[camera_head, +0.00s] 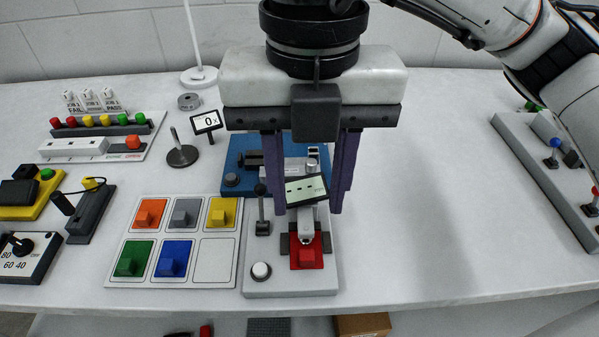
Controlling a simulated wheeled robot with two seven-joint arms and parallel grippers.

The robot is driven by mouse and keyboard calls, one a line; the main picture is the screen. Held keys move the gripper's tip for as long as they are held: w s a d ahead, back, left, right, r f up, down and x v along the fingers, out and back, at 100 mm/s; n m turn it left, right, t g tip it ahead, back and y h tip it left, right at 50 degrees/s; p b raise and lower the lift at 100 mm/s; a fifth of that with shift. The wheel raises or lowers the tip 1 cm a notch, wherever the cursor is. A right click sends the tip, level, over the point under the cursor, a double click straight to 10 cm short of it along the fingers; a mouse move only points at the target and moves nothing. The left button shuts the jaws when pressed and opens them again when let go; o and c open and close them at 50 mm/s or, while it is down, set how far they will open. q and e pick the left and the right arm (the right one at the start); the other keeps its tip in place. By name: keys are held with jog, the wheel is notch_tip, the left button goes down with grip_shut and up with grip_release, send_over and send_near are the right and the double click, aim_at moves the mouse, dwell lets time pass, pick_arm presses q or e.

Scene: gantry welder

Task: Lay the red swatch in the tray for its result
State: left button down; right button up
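The red swatch (316,262), a flat square with a raised grip, lies in the front of a grey measuring device (290,284) under its small head. The device's tilted screen (306,190) is too small to read surely. My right gripper (308,212) hangs above the device, its purple fingers spread apart on either side of the screen. It is open and empty, behind the swatch in the picture. A white six-cell board (142,203) holds orange, grey, yellow, green and blue swatches; its front right cell is bare. I cannot tell which thing is the result tray. My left gripper is not in view.
A blue fixture (236,165) stands behind the device, partly hidden by my gripper. Signs reading FAIL and PASS (112,99) stand at the back left near a button panel (104,144). A grey lever panel (540,165) is at the right. The table right of the device is clear.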

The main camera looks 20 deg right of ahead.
aim_at(306, 250)
notch_tip(306, 250, down, 8)
jog(key=shift+s+f+b, duration=0.1)
jog(key=shift+b, duration=0.25)
jog(key=shift+f, duration=0.85)
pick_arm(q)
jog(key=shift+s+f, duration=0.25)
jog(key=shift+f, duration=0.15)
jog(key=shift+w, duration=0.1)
pick_arm(e)
grip_shut()
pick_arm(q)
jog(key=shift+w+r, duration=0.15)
